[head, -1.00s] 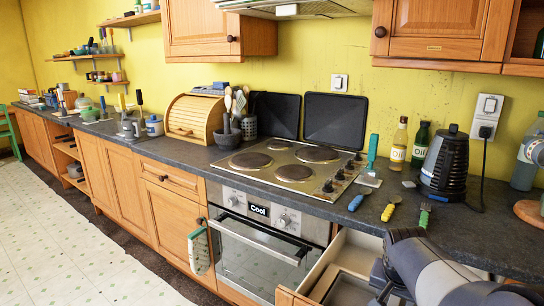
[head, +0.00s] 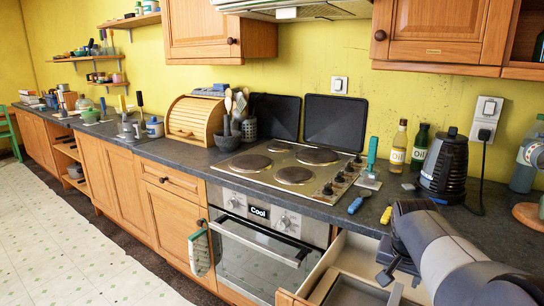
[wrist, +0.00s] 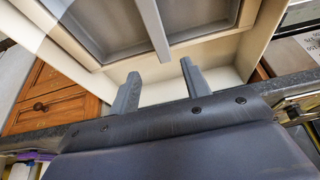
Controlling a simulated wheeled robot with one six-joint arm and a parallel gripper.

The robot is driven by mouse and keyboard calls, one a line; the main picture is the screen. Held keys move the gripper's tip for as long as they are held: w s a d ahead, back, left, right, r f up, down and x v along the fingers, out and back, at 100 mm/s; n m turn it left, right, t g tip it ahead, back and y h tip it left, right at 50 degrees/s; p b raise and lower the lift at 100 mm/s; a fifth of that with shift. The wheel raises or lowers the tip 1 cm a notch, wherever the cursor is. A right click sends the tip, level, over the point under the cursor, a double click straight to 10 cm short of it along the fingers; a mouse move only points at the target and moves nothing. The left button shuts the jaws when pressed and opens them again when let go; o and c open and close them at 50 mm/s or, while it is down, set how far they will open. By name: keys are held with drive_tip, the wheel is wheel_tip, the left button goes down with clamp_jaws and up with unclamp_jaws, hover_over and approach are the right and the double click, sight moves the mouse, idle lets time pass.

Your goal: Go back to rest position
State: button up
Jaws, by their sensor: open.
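My gripper (wrist: 158,84) is open and empty, its two grey fingers apart in the wrist view. In the head view my gripper (head: 386,279) points down over the open drawer (head: 352,254) below the counter, to the right of the oven. The drawer holds a grey divided tray (wrist: 150,14), whose visible compartments look empty. My arm hides part of the drawer and counter.
A blue-handled utensil (head: 359,202) and a yellow-handled one (head: 386,216) lie on the counter near my arm. A black kettle (head: 445,168), oil bottles (head: 397,147) and a hob (head: 290,165) stand behind. The floor (head: 70,220) at left is clear.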

wheel_tip(320, 180, up, 7)
drive_tip(key=p, duration=0.2)
drive_tip(key=w+a+r+n+y+p, duration=0.1)
drive_tip(key=w+a+n+p, duration=0.4)
drive_tip(key=a+p, duration=0.8)
drive_tip(key=n+y+p, duration=0.1)
drive_tip(key=p, duration=1)
drive_tip(key=shift+r+n+t+y, duration=0.2)
drive_tip(key=shift+n+t+y, duration=0.1)
drive_tip(key=shift+s+a, duration=0.1)
